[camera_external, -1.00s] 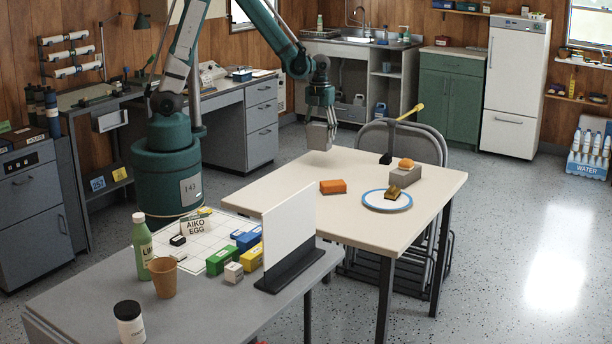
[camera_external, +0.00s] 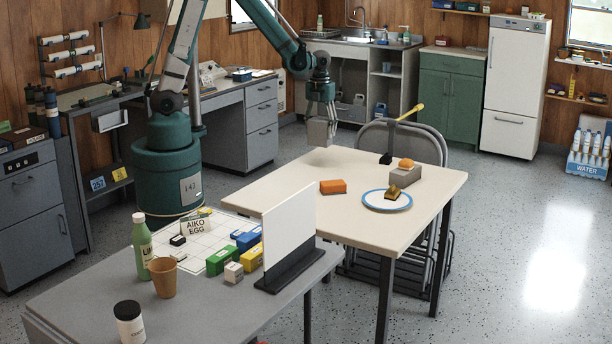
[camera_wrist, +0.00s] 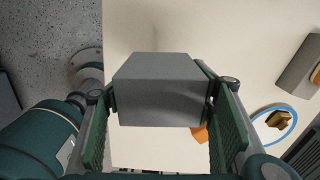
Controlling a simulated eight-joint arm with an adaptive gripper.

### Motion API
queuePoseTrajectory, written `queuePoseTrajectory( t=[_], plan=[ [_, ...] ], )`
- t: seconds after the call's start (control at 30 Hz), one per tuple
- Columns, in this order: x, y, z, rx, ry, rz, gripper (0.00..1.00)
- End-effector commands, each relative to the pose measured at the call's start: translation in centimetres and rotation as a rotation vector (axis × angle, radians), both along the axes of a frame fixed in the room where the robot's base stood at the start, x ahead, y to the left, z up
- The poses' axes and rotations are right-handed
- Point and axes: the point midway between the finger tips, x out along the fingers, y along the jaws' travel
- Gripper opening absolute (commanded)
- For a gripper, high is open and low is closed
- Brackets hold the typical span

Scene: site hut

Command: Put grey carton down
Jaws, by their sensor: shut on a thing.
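My gripper (camera_external: 321,117) is shut on a grey carton (camera_wrist: 160,90). In the wrist view the carton sits between the two green finger pads, which touch its sides. In the external view the carton (camera_external: 320,132) hangs from the fingers at the far left edge of the cream table (camera_external: 280,192). Its lower end is close to the tabletop; I cannot tell whether it touches. In the wrist view the cream tabletop (camera_wrist: 135,30) lies below the carton.
An orange block (camera_external: 333,187) lies on the table, with a blue-rimmed plate (camera_external: 375,203) holding a brown item to its right. The table's left part is clear.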

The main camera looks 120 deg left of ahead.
Motion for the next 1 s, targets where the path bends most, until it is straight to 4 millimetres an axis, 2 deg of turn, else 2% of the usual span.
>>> queuePoseTrajectory(
  t=[0.27,0.7,0.83,1.0],
  plan=[
    [1.4,3.0,0.1,0.0,0.0,-0.022,0.41],
    [5.1,11.6,0.3,0.001,-0.001,-0.094,0.41],
    [5.7,13.1,0.3,0.001,-0.001,-0.109,0.41],
    [5.9,13.8,0.3,0.001,-0.001,-0.117,0.41]
  ],
)
